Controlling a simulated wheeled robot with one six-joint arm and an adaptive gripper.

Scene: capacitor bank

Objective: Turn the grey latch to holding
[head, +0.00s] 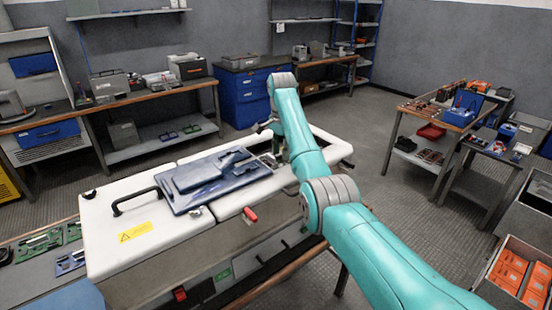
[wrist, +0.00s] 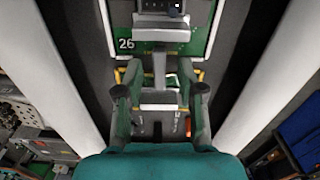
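A grey latch-like piece (wrist: 160,62) shows in the wrist view, with a wide head at the top and a narrow stem running down. It lies in front of a green panel (wrist: 126,28) marked 26. My gripper (wrist: 160,76) has its two fingers apart, one on each side of the stem. I see a gap on both sides and cannot tell whether either finger touches it. In the head view my gripper is mostly hidden behind my teal arm at the far right end of the white cabinet (head: 150,230). The latch cannot be made out there.
A blue panel (head: 205,182) lies on the cabinet top beside a black handle (head: 132,200). In the wrist view, pale walls (wrist: 262,75) flank the gripper on both sides. Open floor (head: 350,130) lies beyond the cabinet.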

